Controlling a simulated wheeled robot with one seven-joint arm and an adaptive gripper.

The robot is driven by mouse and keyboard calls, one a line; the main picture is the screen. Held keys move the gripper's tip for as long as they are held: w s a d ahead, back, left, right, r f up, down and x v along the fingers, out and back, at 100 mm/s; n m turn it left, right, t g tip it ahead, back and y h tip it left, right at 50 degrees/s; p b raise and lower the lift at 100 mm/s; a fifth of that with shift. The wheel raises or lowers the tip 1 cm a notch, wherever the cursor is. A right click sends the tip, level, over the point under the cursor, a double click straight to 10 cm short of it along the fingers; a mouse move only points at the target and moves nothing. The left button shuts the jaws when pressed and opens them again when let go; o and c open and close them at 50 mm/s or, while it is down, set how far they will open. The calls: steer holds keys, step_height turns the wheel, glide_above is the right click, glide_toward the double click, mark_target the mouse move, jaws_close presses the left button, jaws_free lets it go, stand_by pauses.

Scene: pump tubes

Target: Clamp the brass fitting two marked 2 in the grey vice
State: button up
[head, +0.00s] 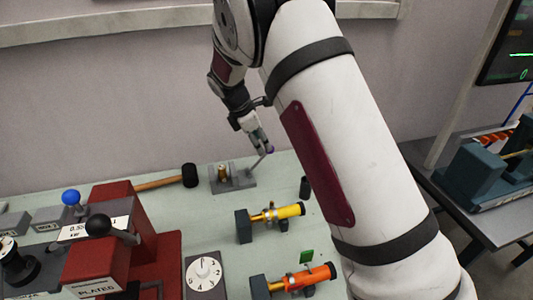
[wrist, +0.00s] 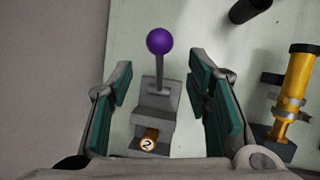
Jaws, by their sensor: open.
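The grey vice (head: 240,182) stands on the pale green bench, near the wall. It also shows in the wrist view (wrist: 156,113). Brass fitting two (wrist: 148,139), its end marked 2, stands at the vice; its brass body also shows in the head view (head: 222,173). I cannot tell how tightly the jaws sit on it. The vice's lever (wrist: 159,72) has a purple ball (wrist: 158,41) and slants up in the head view. My gripper (head: 263,143) is open above the vice, by the ball. In the wrist view its teal fingers (wrist: 162,90) are apart, either side of the lever.
A yellow tube (head: 289,211) and an orange tube (head: 318,276) lie in holders to the front right. A hammer (head: 189,176) lies left of the vice. Red machines (head: 140,210) stand at the left. A dark cylinder (head: 304,187) stands right of the vice.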

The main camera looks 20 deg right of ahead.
mark_target(266, 152)
steer(key=x, duration=0.7)
steer(key=shift+f+p, duration=0.2)
steer(key=shift+p, duration=0.15)
jaws_close()
